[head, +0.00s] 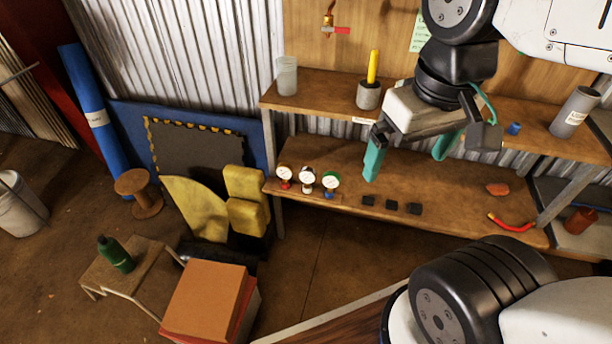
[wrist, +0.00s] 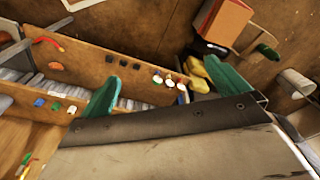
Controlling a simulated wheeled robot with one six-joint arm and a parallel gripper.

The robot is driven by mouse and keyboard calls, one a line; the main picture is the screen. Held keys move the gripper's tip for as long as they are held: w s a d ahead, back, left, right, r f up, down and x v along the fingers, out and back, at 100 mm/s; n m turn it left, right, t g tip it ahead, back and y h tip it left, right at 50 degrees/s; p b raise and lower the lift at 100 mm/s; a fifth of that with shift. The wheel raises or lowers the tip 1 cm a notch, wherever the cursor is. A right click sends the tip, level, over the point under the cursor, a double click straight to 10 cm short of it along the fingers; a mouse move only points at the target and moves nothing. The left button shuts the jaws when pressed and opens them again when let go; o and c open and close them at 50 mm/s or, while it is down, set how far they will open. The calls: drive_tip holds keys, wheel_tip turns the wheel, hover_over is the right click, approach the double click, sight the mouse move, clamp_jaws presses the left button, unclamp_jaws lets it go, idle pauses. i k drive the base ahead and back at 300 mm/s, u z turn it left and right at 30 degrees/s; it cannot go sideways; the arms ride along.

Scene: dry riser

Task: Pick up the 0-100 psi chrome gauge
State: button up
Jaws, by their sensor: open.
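Three small round gauges with white dials stand in a row at the left end of the lower wooden shelf in the head view. The middle one looks silver-rimmed, likely the chrome gauge (head: 307,178); it also shows in the wrist view (wrist: 169,83). The left gauge (head: 284,174) has a brass-coloured rim and red base; the right gauge (head: 331,181) has a green rim and blue base. Dial numbers are too small to read. My gripper (head: 409,158), with teal fingers, is open and empty, in front of the shelves and right of the gauges in the head view.
Several black blocks (head: 391,205) lie right of the gauges on the lower shelf (head: 440,190). The upper shelf (head: 320,104) holds a clear cup (head: 287,76) and a grey cup with a yellow stick (head: 368,94). A red hose piece (head: 510,224) lies farther right.

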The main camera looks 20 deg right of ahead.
sight(307, 175)
drive_tip(key=u, duration=0.5)
drive_tip(key=k, duration=0.6)
drive_tip(key=z, duration=0.2)
drive_tip(key=i, duration=0.6)
drive_tip(key=z, duration=0.85)
drive_tip(key=i, duration=0.6)
